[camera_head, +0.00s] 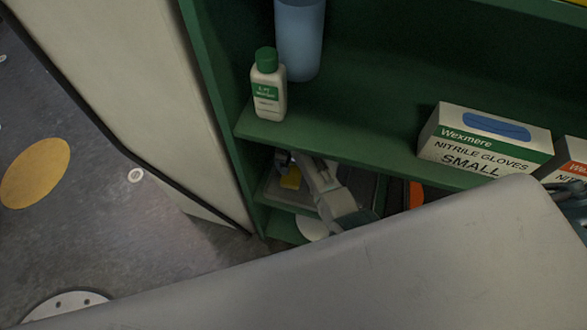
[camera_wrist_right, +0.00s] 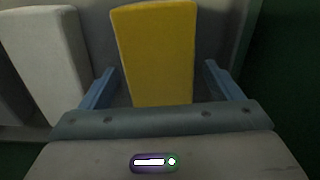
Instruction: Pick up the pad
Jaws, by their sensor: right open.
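The pad is yellow, a flat block with rounded corners (camera_wrist_right: 155,50), in the right wrist view. It stands out at the top centre, between my two blue fingers. In the head view a small bit of yellow (camera_head: 290,179) shows on a lower shelf, beside my right arm. My right gripper (camera_wrist_right: 160,84) is open, one finger on each side of the pad, with a narrow gap visible at each side. Its palm hides the pad's near end. I cannot tell how deep the fingers reach. My left gripper is not in view.
A pale grey block (camera_wrist_right: 48,55) stands left of the pad. The green shelf (camera_head: 345,125) above holds a white bottle with green cap (camera_head: 268,88), a blue cylinder (camera_head: 300,40) and a glove box (camera_head: 482,145). Its board overhangs my right arm. Something orange (camera_head: 416,193) is below.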

